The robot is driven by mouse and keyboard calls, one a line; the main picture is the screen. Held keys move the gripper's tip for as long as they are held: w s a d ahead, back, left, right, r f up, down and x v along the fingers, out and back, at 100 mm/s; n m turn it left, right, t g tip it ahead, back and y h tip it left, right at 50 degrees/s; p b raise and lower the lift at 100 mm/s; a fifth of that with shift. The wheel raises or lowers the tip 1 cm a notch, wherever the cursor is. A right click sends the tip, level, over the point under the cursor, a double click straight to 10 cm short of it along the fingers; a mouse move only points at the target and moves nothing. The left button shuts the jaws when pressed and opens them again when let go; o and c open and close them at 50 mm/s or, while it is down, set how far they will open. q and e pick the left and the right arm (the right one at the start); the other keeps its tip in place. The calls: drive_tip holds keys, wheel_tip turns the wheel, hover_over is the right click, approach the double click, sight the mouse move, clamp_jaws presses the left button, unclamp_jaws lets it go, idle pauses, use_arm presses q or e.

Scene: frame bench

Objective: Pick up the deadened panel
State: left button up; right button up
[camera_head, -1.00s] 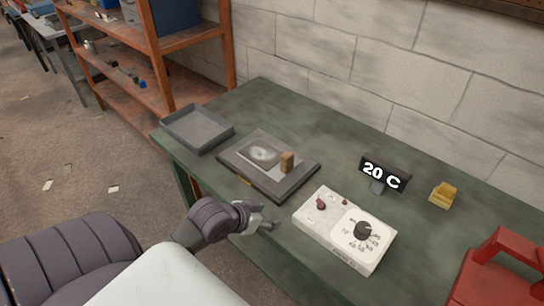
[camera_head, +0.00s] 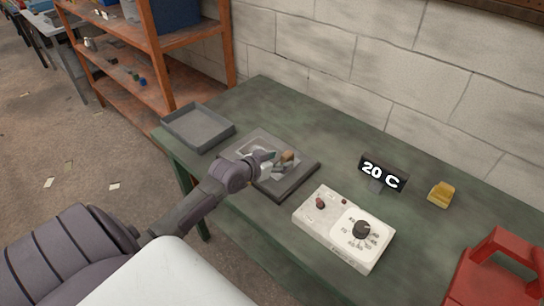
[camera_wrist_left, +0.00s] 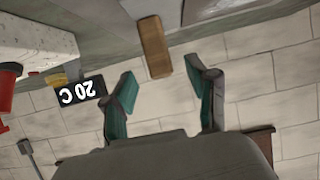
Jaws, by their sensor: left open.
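A thin light-grey panel with a pale smeared patch (camera_head: 246,148) lies on a dark flat plate (camera_head: 293,188) on the green bench. A small brown block (camera_head: 288,156) stands upright on the panel's right part. My left gripper (camera_head: 276,164) is over the panel, close to the block, and hides much of the panel. In the left wrist view its two fingers (camera_wrist_left: 163,95) are apart. The block (camera_wrist_left: 154,47) shows just beyond the fingertips, lined up with the gap between them. Nothing is held. My right gripper is not in view.
An empty grey tray (camera_head: 197,127) stands behind left of the plate. A white control box with a dial (camera_head: 345,230) is at the right front. A "20 C" display (camera_head: 382,174), a yellow object (camera_head: 440,194) and a red frame (camera_head: 500,265) stand farther right.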

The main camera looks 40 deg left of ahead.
sight(283, 159)
use_arm(q)
drive_tip(key=p+x, duration=0.1)
drive_tip(key=x, duration=0.4)
drive_tip(key=shift+c, duration=1.3)
clamp_jaws()
